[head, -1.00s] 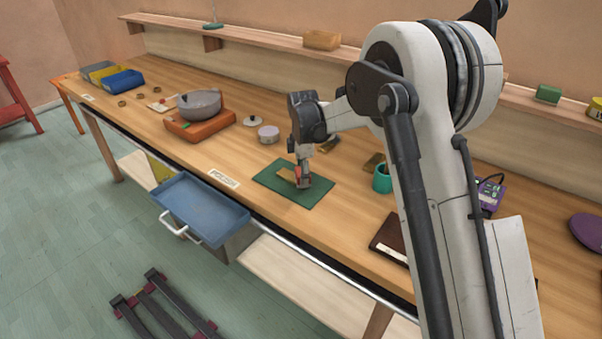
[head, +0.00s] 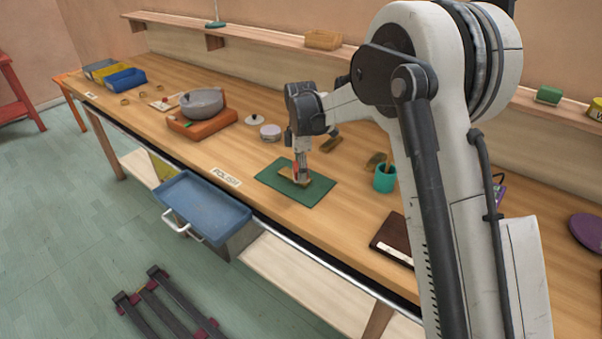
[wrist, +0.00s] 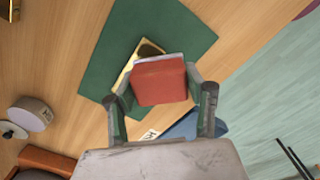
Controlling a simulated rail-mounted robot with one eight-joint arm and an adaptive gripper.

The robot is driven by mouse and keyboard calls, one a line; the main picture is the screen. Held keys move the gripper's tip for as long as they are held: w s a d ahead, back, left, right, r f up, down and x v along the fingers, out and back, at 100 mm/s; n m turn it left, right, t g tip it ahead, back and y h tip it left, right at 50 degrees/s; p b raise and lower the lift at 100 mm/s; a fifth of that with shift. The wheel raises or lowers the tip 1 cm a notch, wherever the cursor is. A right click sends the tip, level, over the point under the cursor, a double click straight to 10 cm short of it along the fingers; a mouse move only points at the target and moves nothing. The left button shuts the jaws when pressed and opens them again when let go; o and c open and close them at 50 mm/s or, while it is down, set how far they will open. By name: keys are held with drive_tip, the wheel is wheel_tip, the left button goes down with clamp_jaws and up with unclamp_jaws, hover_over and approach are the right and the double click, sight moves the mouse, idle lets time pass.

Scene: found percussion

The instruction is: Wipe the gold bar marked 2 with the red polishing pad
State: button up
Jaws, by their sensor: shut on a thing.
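The green mat (head: 318,194) lies on the bench and carries a gold bar (head: 286,172). The bar also shows in the wrist view (wrist: 124,75), partly covered by the pad, with a dark patch near its far end. Its mark is not readable. My gripper (head: 301,178) points down over the mat. It is shut on the red polishing pad (wrist: 160,83), held between both fingers above or against the bar. Whether the pad touches the bar is not clear.
A teal cup (head: 384,181) and other gold pieces (head: 331,144) sit behind the mat. A label reading POLISH (head: 226,177) and an open blue drawer (head: 205,208) are to the left. A dark flat case (head: 392,240) lies to the right.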

drive_tip(key=shift+r+p, duration=0.8)
drive_tip(key=shift+r, duration=1.7)
drive_tip(key=shift+a, duration=0.1)
